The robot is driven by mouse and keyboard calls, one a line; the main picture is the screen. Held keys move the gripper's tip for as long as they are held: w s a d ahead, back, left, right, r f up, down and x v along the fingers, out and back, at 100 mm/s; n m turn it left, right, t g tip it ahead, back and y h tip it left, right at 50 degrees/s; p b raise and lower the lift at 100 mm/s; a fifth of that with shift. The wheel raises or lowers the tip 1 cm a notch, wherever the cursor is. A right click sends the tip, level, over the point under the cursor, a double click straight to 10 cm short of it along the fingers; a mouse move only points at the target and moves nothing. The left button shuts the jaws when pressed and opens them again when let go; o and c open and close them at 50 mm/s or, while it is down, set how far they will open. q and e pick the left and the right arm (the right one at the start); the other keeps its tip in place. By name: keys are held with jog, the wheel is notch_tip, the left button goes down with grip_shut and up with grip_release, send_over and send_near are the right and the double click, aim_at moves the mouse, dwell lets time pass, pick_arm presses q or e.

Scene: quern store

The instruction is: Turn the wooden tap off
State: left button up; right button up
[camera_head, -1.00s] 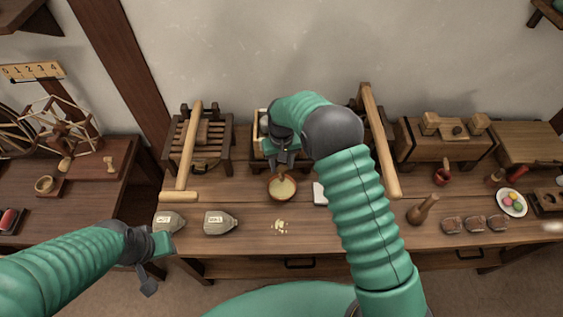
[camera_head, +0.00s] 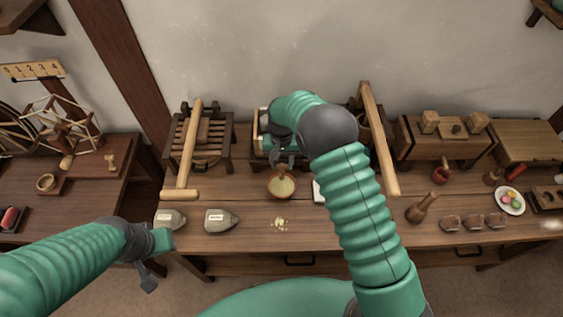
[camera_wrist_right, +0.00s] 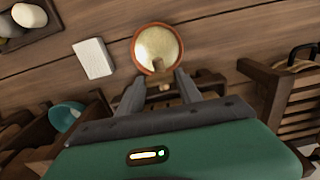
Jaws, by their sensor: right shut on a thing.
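The wooden tap (camera_wrist_right: 158,66) shows only as a small brown piece between the fingertips of my right gripper (camera_wrist_right: 156,78) in the right wrist view. The gripper is shut on it, and its fingers and body hide most of the tap. In the head view my right gripper (camera_head: 287,160) is at the front of a wooden stand, just behind a round bowl (camera_head: 282,186) of pale meal. The bowl also shows beyond the fingertips in the right wrist view (camera_wrist_right: 150,40). My left gripper (camera_head: 150,275) hangs at the bench's front left edge, away from the tap; its jaw opening is unclear.
A white block (camera_wrist_right: 94,59) lies beside the bowl. Two grey sacks (camera_head: 220,220), pale crumbs (camera_head: 280,222) and a wooden pestle (camera_head: 421,208) lie on the bench. Wooden frames with long handles (camera_head: 195,140) stand on both sides of my right gripper.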

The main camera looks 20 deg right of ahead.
aim_at(282, 165)
jog(key=o, duration=1.4)
jog(key=shift+w, duration=0.1)
jog(key=shift+r, duration=0.1)
notch_tip(282, 165, up, 17)
jog(key=shift+f, duration=0.2)
jog(key=s+d+f+n+t, duration=0.1)
jog(key=s, duration=0.6)
jog(key=s+d+f+n, duration=0.1)
jog(key=s+f, duration=0.1)
jog(key=s, duration=0.6)
jog(key=s+f+n+t, duration=0.1)
jog(key=s, duration=0.7)
jog(key=shift+d+f+t, duration=0.25)
jog(key=shift+d+t, duration=0.05)
jog(key=shift+d, duration=0.1)
